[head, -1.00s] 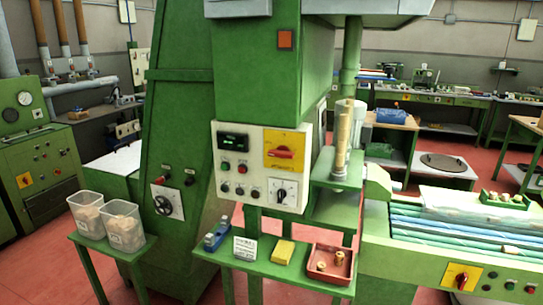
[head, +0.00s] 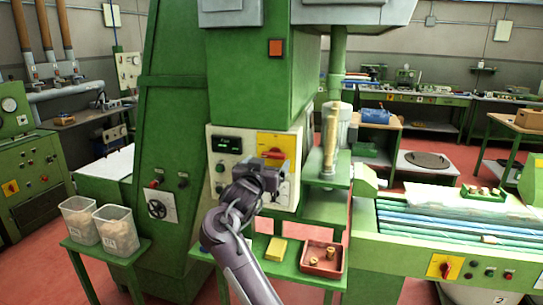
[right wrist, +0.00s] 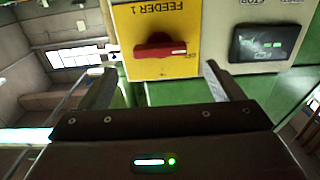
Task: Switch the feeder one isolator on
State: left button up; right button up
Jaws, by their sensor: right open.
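The feeder one isolator is a red rotary handle (right wrist: 160,50) on a yellow plate (right wrist: 158,15) marked "FEEDER 1", which reads upside down in the right wrist view. The handle lies across the plate, level in that picture. In the head view the yellow plate (head: 284,141) is at the upper right of the white control panel (head: 222,133). My right gripper (right wrist: 160,70) is open and empty, facing the plate, with its fingertips on either side of the handle's line and apart from the handle. In the head view my right gripper (head: 275,160) covers the panel's lower right. My left gripper is out of view.
A dark display (right wrist: 264,42) sits beside the plate. Below the panel a shelf holds a yellow block (head: 276,249) and a red tray (head: 320,258) with corks. Another yellow-plated red switch (head: 440,266) is on the right-hand machine. Two clear bins (head: 80,219) stand at left.

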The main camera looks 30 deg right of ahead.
aim_at(272, 157)
jog(key=p+x, duration=0.1)
jog(key=x, duration=0.3)
jog(key=shift+w+d, duration=0.15)
jog(key=shift+d, duration=0.05)
jog(key=shift+w+d+f, duration=0.1)
jog(key=shift+w+d, duration=0.25)
jog(key=c, duration=1)
